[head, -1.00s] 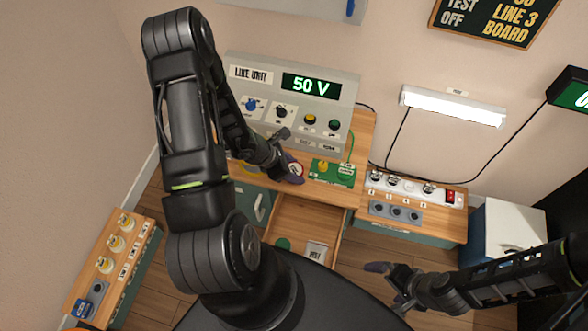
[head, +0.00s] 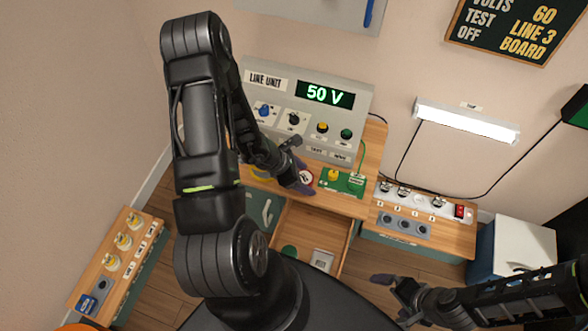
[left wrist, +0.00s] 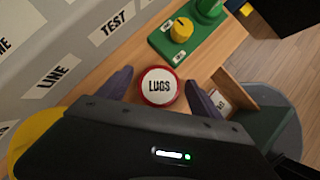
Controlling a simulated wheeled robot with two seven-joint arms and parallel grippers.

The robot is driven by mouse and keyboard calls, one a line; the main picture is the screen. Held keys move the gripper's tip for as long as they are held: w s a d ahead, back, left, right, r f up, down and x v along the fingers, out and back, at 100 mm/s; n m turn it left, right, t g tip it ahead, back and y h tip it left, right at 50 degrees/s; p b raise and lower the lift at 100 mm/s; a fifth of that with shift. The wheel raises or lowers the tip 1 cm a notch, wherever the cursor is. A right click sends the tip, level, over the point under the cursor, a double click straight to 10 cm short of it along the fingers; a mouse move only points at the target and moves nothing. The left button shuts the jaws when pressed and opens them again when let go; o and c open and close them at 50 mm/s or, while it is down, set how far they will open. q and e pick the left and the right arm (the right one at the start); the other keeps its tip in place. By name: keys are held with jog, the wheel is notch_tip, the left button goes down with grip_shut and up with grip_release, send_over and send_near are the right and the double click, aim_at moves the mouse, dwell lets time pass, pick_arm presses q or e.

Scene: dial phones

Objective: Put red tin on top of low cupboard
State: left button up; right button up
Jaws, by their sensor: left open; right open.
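The red tin (head: 306,177) has a white lid. It stands on the wooden bench top, left of a green block. In the left wrist view the lid of the red tin (left wrist: 158,85) reads "LUGS". My left gripper (left wrist: 157,84) is open, with one finger on each side of the tin; I cannot tell whether they touch it. In the head view my left gripper (head: 300,175) partly covers the tin. My right gripper (head: 390,294) is open and empty at the lower right.
The grey line unit (head: 310,110) stands behind the tin. The green block (head: 342,181) with a yellow knob is close on the tin's right. An open drawer (head: 335,240) juts out below the bench. Low wooden-topped units stand left (head: 118,262) and right (head: 447,238), both carrying fittings.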

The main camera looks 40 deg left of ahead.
pick_arm(q)
jog(key=p+v, duration=0.2)
jog(key=v, duration=1)
jog(key=shift+p, duration=0.35)
jog(key=s+d+f+m+g, duration=0.1)
jog(key=s+d+f+m, duration=0.1)
jog(key=d+m, duration=0.7)
jog(key=s+d+f+m+g, duration=0.2)
jog(key=s+d+f+m, duration=0.1)
jog(key=d+m, duration=0.6)
jog(key=s+d+f+m+g, duration=0.1)
jog(key=s+d+f+m, duration=0.1)
jog(key=d+m, duration=0.6)
jog(key=shift+s+d+f+m, duration=0.25)
jog(key=shift+s+d+m, duration=0.15)
jog(key=shift+s+d, duration=0.5)
jog(key=shift+w, duration=0.1)
